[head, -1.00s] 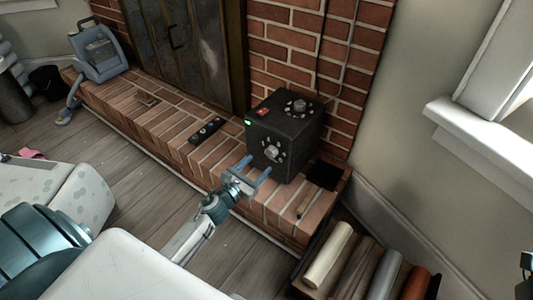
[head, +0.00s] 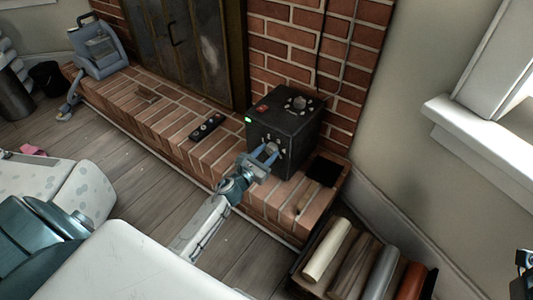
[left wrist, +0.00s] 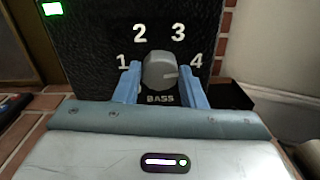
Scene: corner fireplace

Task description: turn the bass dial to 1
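The bass dial (left wrist: 160,70) is a grey round knob on the front of a black speaker box (head: 297,117). The numbers 1, 2, 3 and 4 arc around it, with BASS printed below. The knob's mark points right, toward the 4. My left gripper (head: 269,153) is at the box's lower front. In the left wrist view its two blue fingers (left wrist: 160,84) stand open on either side of the dial, with a narrow gap at each side. In the head view the fingers partly cover the dial.
The box stands on a brick hearth (head: 160,114) against a brick wall. A second knob (head: 299,102) and a red patch are on its top. A dark remote (head: 207,127) lies to its left. A crate with rolls and logs (head: 335,265) stands on the floor in front.

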